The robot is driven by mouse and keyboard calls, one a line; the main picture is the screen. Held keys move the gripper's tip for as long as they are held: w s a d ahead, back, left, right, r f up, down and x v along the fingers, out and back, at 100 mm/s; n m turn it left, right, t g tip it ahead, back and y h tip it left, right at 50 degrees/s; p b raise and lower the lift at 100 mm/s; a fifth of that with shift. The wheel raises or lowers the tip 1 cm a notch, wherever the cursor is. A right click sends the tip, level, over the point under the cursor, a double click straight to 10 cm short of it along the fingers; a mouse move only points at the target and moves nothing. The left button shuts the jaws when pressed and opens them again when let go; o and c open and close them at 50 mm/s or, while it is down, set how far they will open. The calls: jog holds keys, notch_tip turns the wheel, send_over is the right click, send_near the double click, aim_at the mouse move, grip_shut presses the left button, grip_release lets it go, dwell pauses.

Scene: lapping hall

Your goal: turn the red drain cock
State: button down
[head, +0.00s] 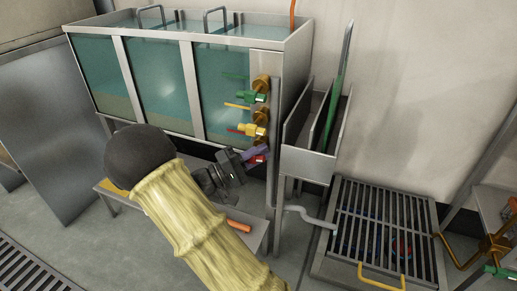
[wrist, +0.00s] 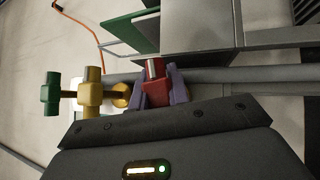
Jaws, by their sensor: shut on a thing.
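The red drain cock (wrist: 157,92) is between the two purple fingers of my gripper (wrist: 163,84), in the middle of the wrist view. The fingers are shut on it, one on each side. In the head view, a small red part of the cock (head: 257,160) shows under my gripper (head: 256,153), low on the right side of the tank. The rest of it is hidden there by the fingers. The yellow cock (wrist: 91,97) and the green cock (wrist: 50,94) stand to its left in the wrist view. In the head view they sit above it.
The glass-fronted tank (head: 187,39) holds bluish liquid. A grey holder (head: 312,163) with a green plate stands right of the cocks. A slatted floor grate (head: 345,240) lies at the right. An orange-handled thing (head: 239,226) lies on the low bench beside my arm.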

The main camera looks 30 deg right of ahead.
jog(key=n+t+p, duration=0.7)
jog(key=n, duration=0.1)
jog(key=n+t+p, duration=0.7)
jog(key=n, duration=0.2)
jog(key=w+n+t+y+p, duration=0.1)
jog(key=n+t+p, duration=0.5)
jog(key=n+p, duration=0.2)
jog(key=shift+a+r+n+t, duration=0.3)
jog(key=shift+a+n+t, duration=0.1)
jog(key=shift+n, duration=0.1)
jog(key=shift+f+n+y, duration=0.1)
jog(key=shift+n+y, duration=0.2)
jog(key=c, duration=1.5)
grip_release()
jog(key=shift+o, duration=0.8)
jog(key=shift+m+h+b, duration=0.4)
jog(key=shift+m, duration=0.1)
